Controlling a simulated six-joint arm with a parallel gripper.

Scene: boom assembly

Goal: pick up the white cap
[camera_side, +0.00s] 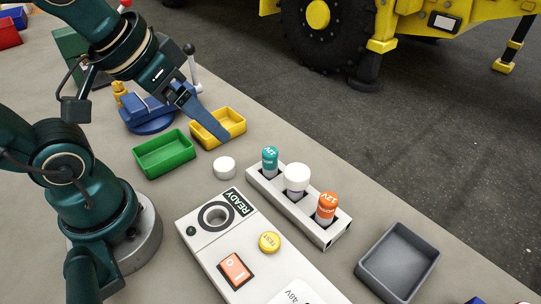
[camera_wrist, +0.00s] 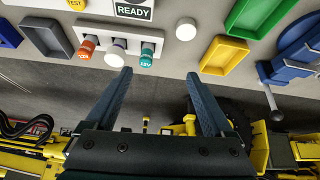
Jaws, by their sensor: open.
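A small round white cap (camera_side: 224,167) lies on the grey table between the green tray and the battery holder. It also shows in the wrist view (camera_wrist: 186,28), near the top. A larger white-topped cell (camera_side: 297,178) stands in the middle slot of the holder, and it shows in the wrist view (camera_wrist: 115,59). My gripper (camera_side: 226,138) is open, its fingers reaching down beside the yellow tray, apart from the cap. In the wrist view both fingers (camera_wrist: 160,75) are spread with nothing between them.
The white holder (camera_side: 258,184) also carries a teal cell (camera_side: 270,160) and an orange cell (camera_side: 326,207). A green tray (camera_side: 164,153), a yellow tray (camera_side: 233,113) and a grey tray (camera_side: 397,262) stand around. A white tester panel (camera_side: 203,250) lies in front. A blue vise (camera_side: 150,110) stands behind.

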